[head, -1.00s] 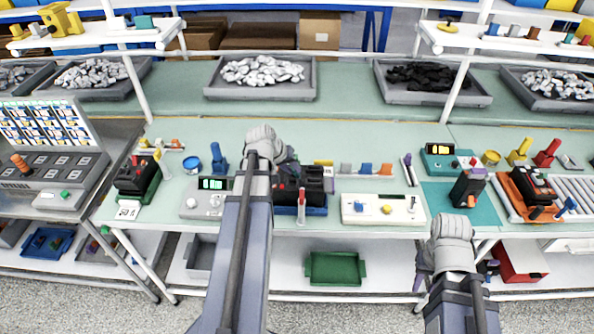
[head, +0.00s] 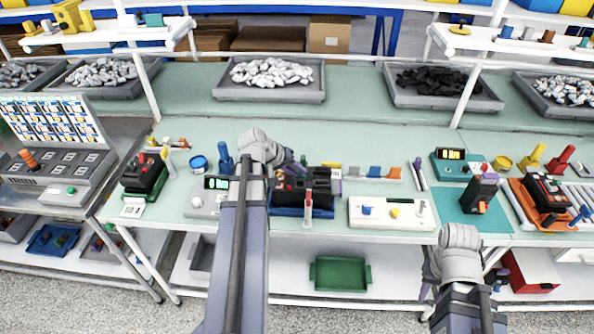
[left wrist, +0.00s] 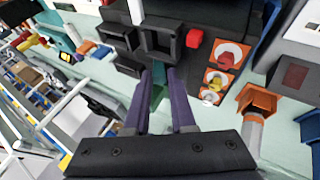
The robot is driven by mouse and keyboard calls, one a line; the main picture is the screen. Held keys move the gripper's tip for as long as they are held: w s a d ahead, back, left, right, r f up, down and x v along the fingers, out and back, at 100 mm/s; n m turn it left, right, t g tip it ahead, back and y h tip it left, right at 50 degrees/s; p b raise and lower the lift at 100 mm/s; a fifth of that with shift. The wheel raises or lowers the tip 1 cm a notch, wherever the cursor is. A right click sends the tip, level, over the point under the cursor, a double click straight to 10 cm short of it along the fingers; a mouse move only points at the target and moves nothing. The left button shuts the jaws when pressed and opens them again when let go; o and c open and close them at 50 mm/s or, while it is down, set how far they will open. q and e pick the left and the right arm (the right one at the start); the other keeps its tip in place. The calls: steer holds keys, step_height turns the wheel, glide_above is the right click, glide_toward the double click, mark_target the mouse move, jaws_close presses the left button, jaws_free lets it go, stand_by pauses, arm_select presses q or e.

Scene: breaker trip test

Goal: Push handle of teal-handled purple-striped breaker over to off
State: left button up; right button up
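A black breaker unit on a blue base (head: 318,202) stands at the middle of the bench in the head view. My left gripper (head: 289,166) is at its back left, and my arm covers part of it. In the left wrist view, the two purple fingers of my left gripper (left wrist: 159,74) point at the black housing (left wrist: 160,38), a narrow gap between them. A little teal shows around the fingers; I cannot tell whether it is the handle. The purple stripe is not clear. My right gripper (head: 428,290) hangs low in front of the bench, fingers mostly hidden.
A white panel (head: 380,222) with blue and yellow knobs lies right of the breaker. A black unit (head: 480,196) stands on a teal mat. In the left wrist view, a plate with red and yellow buttons (left wrist: 223,70) and an orange-topped post (left wrist: 256,102) are close by.

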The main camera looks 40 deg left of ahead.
arm_select(q)
steer(key=shift+o, duration=0.6)
steer(key=shift+r, duration=0.15)
steer(key=p+v, duration=0.6)
steer(key=v, duration=0.1)
steer(key=shift+s+r, duration=0.15)
steer(key=shift+s, duration=0.1)
